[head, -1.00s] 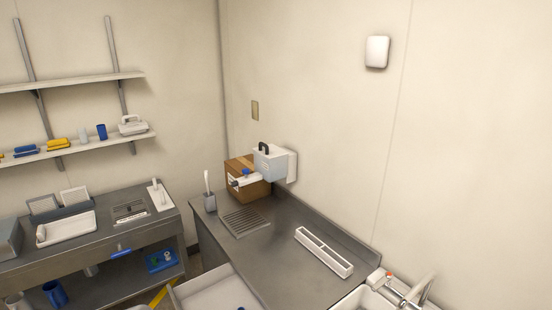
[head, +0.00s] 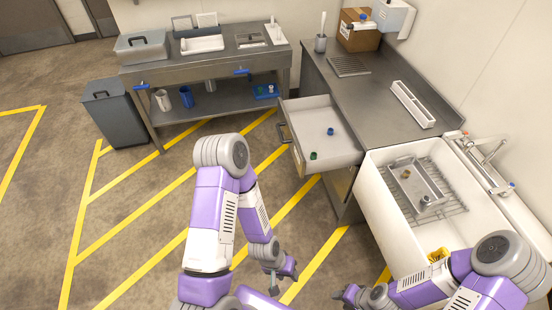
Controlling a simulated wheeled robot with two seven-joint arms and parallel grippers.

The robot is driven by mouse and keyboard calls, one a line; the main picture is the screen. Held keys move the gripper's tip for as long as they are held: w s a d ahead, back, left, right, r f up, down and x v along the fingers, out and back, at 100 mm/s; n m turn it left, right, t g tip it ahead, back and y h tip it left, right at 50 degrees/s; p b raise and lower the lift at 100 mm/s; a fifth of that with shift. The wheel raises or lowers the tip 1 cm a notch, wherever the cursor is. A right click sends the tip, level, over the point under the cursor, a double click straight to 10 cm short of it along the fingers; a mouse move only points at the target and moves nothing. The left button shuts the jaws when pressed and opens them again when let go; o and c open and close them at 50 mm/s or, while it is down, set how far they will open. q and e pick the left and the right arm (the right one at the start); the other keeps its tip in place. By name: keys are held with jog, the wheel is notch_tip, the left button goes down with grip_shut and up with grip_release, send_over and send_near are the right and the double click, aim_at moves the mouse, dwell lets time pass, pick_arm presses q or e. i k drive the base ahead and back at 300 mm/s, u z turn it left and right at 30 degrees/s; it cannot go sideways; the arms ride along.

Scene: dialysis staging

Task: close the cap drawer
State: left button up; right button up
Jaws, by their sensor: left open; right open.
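The cap drawer (head: 325,112) is pulled out to the left from under the steel counter. My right gripper (head: 347,295) is open and empty at the bottom edge, left of the sink and partly cut off by the frame.
A white sink (head: 377,205) with a rack and metal tray (head: 416,187) stands right of the drawer. The steel counter (head: 385,105) holds a white divided holder (head: 412,104). A steel bench (head: 215,58) and grey bin (head: 115,112) stand behind left. The yellow-striped floor is clear left of the drawer.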

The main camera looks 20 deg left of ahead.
aim_at(305, 122)
jog(key=u, duration=0.75)
jog(key=i, duration=1.1)
jog(key=z, duration=0.05)
